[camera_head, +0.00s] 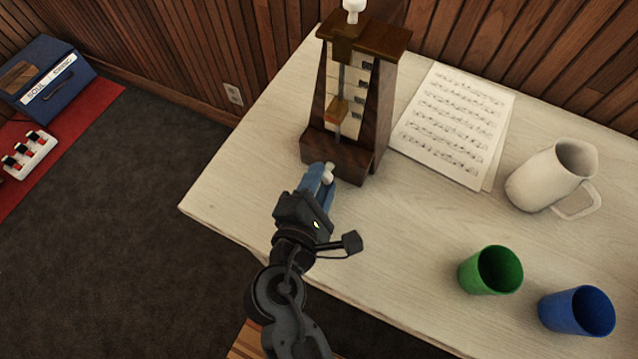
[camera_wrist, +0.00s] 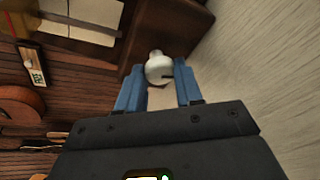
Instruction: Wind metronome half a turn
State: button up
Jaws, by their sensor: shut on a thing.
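The wooden metronome (camera_head: 352,150) stands upright on the pale table, with a white knob (camera_head: 328,173) low on its front. In the wrist view, the white knob (camera_wrist: 158,68) sits between the blue fingers, in front of the dark metronome body (camera_wrist: 170,30). My gripper (camera_head: 324,180) reaches the metronome's base from the front, and its fingers are shut on the knob. It also shows in the wrist view (camera_wrist: 157,80). A second white knob (camera_head: 354,8) is at the metronome's top. The fingers partly hide the lower knob.
Sheet music (camera_head: 455,125) lies right of the metronome on the table (camera_head: 390,240). A cream pitcher (camera_head: 545,178), a green cup (camera_head: 482,272) and a blue cup (camera_head: 570,310) stand farther right. The wood-panelled wall is close behind. The table left of the metronome is clear.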

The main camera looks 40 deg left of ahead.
jog(key=shift+d+f+m+y+b, duration=0.15)
jog(key=shift+m+y+b, duration=0.15)
jog(key=shift+m+b, duration=0.35)
jog(key=o, duration=1)
jog(key=v, duration=0.7)
jog(key=shift+s+d+b, duration=0.1)
jog(key=shift+s+b, duration=0.2)
